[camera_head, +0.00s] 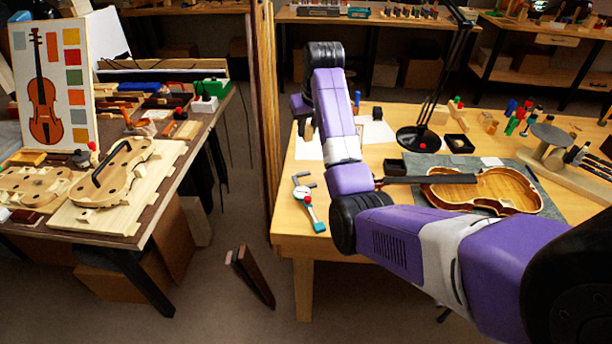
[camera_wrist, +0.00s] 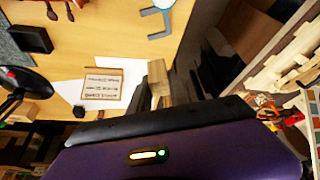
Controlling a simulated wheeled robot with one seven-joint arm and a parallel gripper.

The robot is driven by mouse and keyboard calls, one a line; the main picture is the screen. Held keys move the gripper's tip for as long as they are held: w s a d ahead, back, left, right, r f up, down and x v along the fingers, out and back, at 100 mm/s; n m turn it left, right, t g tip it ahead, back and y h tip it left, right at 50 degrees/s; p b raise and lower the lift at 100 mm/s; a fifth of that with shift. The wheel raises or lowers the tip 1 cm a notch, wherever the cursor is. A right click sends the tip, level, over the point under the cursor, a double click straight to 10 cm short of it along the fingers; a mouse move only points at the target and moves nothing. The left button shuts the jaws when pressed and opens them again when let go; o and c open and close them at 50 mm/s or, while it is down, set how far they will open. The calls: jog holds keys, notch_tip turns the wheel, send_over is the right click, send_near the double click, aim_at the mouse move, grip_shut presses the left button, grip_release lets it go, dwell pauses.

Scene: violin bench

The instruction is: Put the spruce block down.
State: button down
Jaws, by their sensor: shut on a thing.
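The spruce block (camera_wrist: 158,77) is a small pale wooden block that shows in the wrist view just beyond the dark edge of my gripper. My gripper is shut on it; the fingertips are mostly hidden there. In the head view my gripper (camera_head: 303,108) hangs at the left end of the right-hand workbench (camera_head: 287,222), near its back left corner. The block is hardly visible in that view. I cannot tell whether it touches the bench top.
White sheets (camera_head: 372,133) and a framed card with writing (camera_wrist: 102,85) lie close by. A lamp base (camera_head: 417,140), black tray (camera_wrist: 32,40) and a violin body (camera_head: 485,190) occupy the bench. A grey clamp-like tool (camera_head: 302,184) lies near the left edge. A gap separates the left bench (camera_head: 150,215).

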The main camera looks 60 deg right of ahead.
notch_tip(320, 180, down, 17)
jog(key=shift+r+p, duration=0.1)
jog(key=shift+p, duration=0.2)
jog(key=shift+f, duration=0.2)
jog(key=c, duration=1.2)
grip_release()
jog(key=shift+a, duration=0.1)
jog(key=shift+w+r, duration=0.1)
jog(key=shift+r, duration=0.1)
jog(key=shift+a+r, duration=0.1)
jog(key=shift+r, duration=0.15)
jog(key=v, duration=1.1)
jog(key=shift+s+r, duration=0.2)
jog(key=shift+s, duration=0.1)
